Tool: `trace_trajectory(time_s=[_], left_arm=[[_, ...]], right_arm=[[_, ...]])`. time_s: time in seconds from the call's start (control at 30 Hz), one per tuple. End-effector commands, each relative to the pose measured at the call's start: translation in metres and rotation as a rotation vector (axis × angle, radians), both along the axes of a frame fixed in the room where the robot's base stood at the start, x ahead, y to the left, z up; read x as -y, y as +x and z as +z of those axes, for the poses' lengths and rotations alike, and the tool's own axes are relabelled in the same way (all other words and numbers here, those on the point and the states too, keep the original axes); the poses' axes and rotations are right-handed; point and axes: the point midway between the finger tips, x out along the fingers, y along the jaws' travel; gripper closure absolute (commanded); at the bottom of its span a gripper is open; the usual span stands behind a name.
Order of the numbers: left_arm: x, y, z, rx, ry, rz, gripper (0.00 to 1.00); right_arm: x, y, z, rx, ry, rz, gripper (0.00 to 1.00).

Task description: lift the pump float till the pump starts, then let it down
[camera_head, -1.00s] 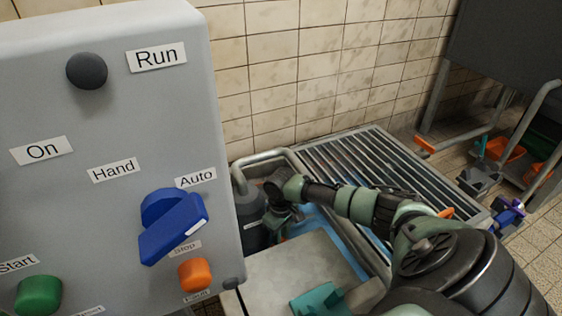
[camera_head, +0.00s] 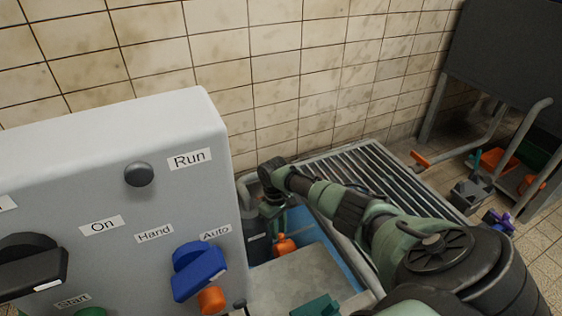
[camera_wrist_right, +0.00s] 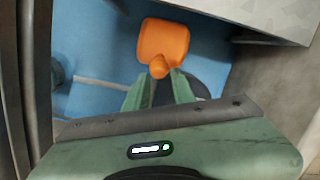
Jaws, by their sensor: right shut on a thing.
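The orange pump float (camera_head: 285,245) hangs in the blue-floored pit (camera_head: 335,238) behind the control panel. It also shows in the right wrist view (camera_wrist_right: 163,38), its narrow neck between my fingertips. My right gripper (camera_head: 279,231) points down and is shut on the float's neck; its fingers show in the right wrist view (camera_wrist_right: 159,76). The Run lamp (camera_head: 139,174) on the grey panel (camera_head: 110,140) looks dark. The blue selector (camera_head: 198,272) sits under the Hand and Auto labels. My left gripper is out of view.
A metal grating (camera_head: 385,175) covers the pit's right part. A grey pipe (camera_head: 247,185) runs along its far left edge. A pale slab (camera_head: 300,282) lies in front. The panel stands close on the left. A dark tank (camera_head: 510,50) stands at the back right.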

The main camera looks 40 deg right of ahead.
Motion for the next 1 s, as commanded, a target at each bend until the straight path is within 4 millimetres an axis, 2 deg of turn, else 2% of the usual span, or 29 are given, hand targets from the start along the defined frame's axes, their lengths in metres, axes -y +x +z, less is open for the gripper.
trace_trajectory(time_s=[0.03, 0.4, 0.43, 0.5, 0.6, 0.87, 1.0], left_arm=[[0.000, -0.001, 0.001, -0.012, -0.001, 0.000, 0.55], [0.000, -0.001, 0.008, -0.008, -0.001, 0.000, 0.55], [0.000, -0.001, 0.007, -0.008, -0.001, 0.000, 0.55], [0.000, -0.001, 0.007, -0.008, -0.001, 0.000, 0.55], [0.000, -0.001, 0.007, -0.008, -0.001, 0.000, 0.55], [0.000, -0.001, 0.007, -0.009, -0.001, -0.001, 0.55], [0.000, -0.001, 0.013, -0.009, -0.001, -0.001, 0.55]], right_arm=[[0.008, 0.010, 0.012, 0.023, -0.014, -0.005, 1.00], [0.014, 0.022, 0.026, 0.018, -0.017, -0.007, 1.00], [0.015, 0.021, 0.024, 0.016, -0.017, -0.005, 0.97], [0.014, 0.020, 0.023, 0.013, -0.017, -0.005, 0.77], [0.012, 0.019, 0.023, 0.011, -0.015, -0.004, 0.55], [0.010, 0.019, 0.022, 0.009, -0.010, -0.001, 0.55], [0.010, 0.020, 0.032, 0.011, -0.010, -0.001, 0.55]])
